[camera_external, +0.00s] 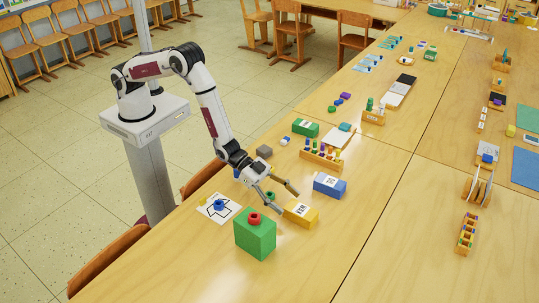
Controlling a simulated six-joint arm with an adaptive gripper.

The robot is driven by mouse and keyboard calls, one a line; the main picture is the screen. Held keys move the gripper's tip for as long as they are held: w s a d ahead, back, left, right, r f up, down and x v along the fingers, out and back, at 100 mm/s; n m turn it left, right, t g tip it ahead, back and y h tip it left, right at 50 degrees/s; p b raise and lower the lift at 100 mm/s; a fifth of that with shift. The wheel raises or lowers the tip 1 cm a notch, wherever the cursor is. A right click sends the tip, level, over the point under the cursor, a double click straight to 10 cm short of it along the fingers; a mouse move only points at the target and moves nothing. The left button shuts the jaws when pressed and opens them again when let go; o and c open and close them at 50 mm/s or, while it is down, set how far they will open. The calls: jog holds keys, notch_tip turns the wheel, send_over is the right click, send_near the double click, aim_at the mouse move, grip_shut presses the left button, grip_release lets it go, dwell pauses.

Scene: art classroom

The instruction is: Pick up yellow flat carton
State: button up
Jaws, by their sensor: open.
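A yellow flat carton (301,212) with a white label lies on the wooden table, right of a green block. My gripper (285,203) is open above the table, at the near left side of the carton. Its two fingers are spread, one reaching toward the carton's top left edge and one to its left. Whether a finger touches the carton I cannot tell. Nothing is seen between the fingers except a small green piece (270,196) behind them.
A large green block (256,236) with a red ring on top stands close left of the carton. A blue carton (329,185) lies just beyond it. A wooden peg rack (321,158) and a green carton (305,128) stand farther back. The table right of the carton is clear.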

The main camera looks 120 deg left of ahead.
aim_at(294, 206)
jog(key=shift+w, duration=0.1)
jog(key=shift+a+x, duration=0.1)
jog(key=shift+x, duration=0.6)
jog(key=shift+a+x, duration=0.15)
jog(key=shift+x, duration=1.65)
jog(key=shift+f, duration=0.1)
jog(key=c, duration=1.3)
